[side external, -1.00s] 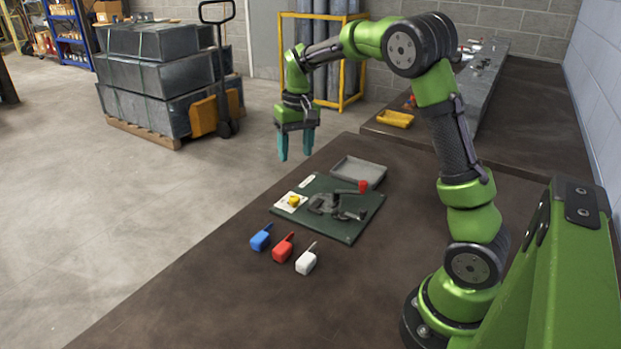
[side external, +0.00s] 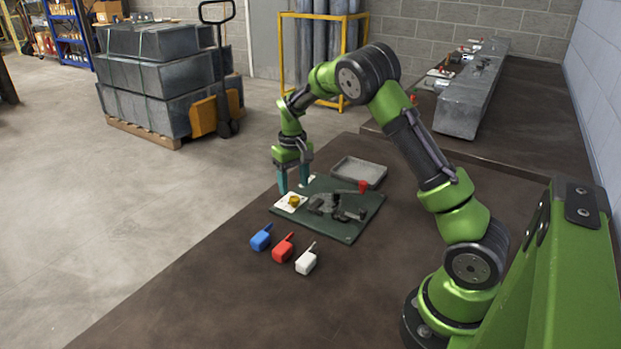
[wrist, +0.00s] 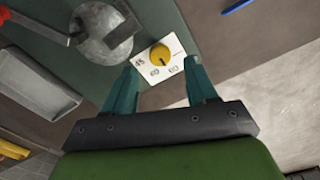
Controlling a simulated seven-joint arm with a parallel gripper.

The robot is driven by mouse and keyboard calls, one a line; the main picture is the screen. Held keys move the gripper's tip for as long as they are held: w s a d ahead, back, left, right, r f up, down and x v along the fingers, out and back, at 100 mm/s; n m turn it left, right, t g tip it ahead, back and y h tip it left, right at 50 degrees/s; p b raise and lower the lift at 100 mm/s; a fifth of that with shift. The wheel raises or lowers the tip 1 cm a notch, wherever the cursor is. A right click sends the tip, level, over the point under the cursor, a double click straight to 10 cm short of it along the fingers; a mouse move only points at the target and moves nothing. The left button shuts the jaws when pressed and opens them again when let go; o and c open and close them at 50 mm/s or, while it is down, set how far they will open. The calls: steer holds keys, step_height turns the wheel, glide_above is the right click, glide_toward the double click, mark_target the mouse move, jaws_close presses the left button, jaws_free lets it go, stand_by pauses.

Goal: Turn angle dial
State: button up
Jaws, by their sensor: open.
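The angle dial is a yellow knob (side external: 294,200) on a white marked plate (side external: 286,205) at the left corner of the green board. In the wrist view the yellow knob (wrist: 160,54) sits on the white plate (wrist: 175,67), where 45 and two other numbers show. My gripper (side external: 293,190) is open and empty, pointing down just behind the dial in the side view. In the wrist view my gripper's teal fingers (wrist: 163,72) stand apart on either side of the plate's near edge, with the knob beyond their tips. I cannot tell whether they touch the board.
The green board (side external: 345,232) carries a dark clamp-like fixture (side external: 328,205) with a red-knobbed lever (side external: 363,187). A grey tray (side external: 358,171) lies behind. Blue (side external: 261,238), red (side external: 283,248) and white (side external: 306,260) handled blocks lie in front. The table's front left is clear.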

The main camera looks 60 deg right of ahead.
mark_target(294, 198)
steer(key=shift+f, duration=2.15)
steer(key=shift+c, duration=0.3)
steer(key=c, duration=1)
